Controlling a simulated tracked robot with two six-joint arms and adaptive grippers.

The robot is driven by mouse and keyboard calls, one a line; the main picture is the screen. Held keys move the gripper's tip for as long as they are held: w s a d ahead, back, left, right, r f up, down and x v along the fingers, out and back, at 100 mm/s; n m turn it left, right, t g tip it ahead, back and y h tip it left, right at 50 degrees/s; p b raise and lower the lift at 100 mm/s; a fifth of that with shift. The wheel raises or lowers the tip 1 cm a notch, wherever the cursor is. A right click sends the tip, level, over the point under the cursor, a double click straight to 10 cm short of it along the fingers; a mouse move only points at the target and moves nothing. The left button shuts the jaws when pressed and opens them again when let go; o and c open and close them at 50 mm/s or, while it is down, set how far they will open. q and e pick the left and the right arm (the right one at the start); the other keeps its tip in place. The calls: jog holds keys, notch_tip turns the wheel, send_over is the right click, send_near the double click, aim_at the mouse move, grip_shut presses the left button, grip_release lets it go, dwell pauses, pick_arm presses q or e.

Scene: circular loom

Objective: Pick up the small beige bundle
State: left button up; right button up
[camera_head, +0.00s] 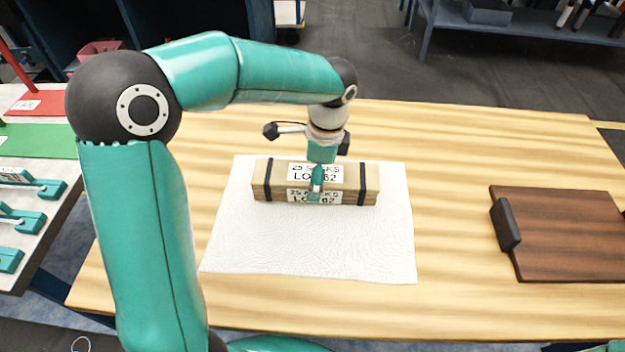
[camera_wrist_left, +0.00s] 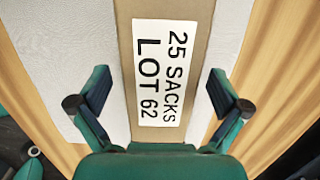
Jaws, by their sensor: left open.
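The small beige bundle (camera_head: 350,184) is a long block with two dark straps and white labels reading "25 SACKS LOT 62". It lies crosswise on a white cloth (camera_head: 310,245) on the wooden table. My left gripper (camera_head: 316,192) points down over the middle of the bundle and hides part of its label. In the left wrist view my left gripper (camera_wrist_left: 160,92) is open, with one finger on each side of the beige bundle (camera_wrist_left: 160,70). I see gaps between the fingers and its sides. My right gripper is not in view.
A dark brown board (camera_head: 570,235) with a black handle block (camera_head: 506,224) lies on the right of the wooden table (camera_head: 450,150). A side table at the left holds teal tools (camera_head: 35,222) and a green mat (camera_head: 40,142). The wood between cloth and board is clear.

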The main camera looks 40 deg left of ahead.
pick_arm(q)
jog(key=shift+f, duration=0.2)
jog(key=c, duration=1.5)
jog(key=shift+c, duration=0.6)
jog(key=shift+r, duration=0.15)
